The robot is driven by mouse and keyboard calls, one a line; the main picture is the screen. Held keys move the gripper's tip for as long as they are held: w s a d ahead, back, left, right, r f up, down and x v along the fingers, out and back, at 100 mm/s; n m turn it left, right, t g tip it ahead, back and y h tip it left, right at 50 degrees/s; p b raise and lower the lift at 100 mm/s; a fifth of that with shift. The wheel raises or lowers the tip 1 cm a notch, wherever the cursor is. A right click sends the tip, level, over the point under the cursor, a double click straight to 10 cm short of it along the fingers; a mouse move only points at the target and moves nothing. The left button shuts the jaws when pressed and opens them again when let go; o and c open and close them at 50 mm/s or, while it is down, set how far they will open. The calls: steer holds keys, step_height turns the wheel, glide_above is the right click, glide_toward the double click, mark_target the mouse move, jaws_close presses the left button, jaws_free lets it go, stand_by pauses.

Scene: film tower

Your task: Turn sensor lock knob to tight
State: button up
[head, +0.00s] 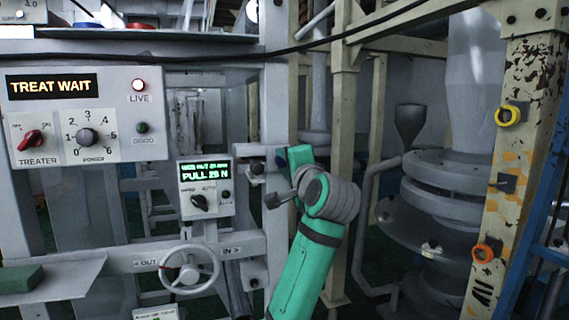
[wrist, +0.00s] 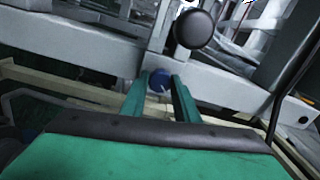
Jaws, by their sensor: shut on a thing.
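A small blue knob with a pale mark (wrist: 158,79) sits on a grey frame beam in the wrist view. The two green fingers of my gripper (wrist: 160,95) stand on either side of it, shut on it. The knob's label and any tight mark cannot be read. In the head view my green gripper (head: 283,157) is up against the grey upright, right of the PULL display. The blue knob is not clearly visible there, hidden by the gripper or too small.
A black round knob (wrist: 195,28) stands out close beyond my fingers. In the head view, a display box (head: 206,187) reads PULL 25 N, above a handwheel (head: 189,269) marked OUT and IN. A TREAT WAIT panel (head: 82,115) is at left; a yellowish post (head: 518,150) is at right.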

stand_by(0.4)
steer(key=o, duration=1.1)
steer(key=shift+c, duration=0.2)
steer(key=v, duration=1)
steer(key=shift+s+d, duration=0.15)
steer(key=shift+s, duration=0.25)
steer(key=shift+f, duration=0.15)
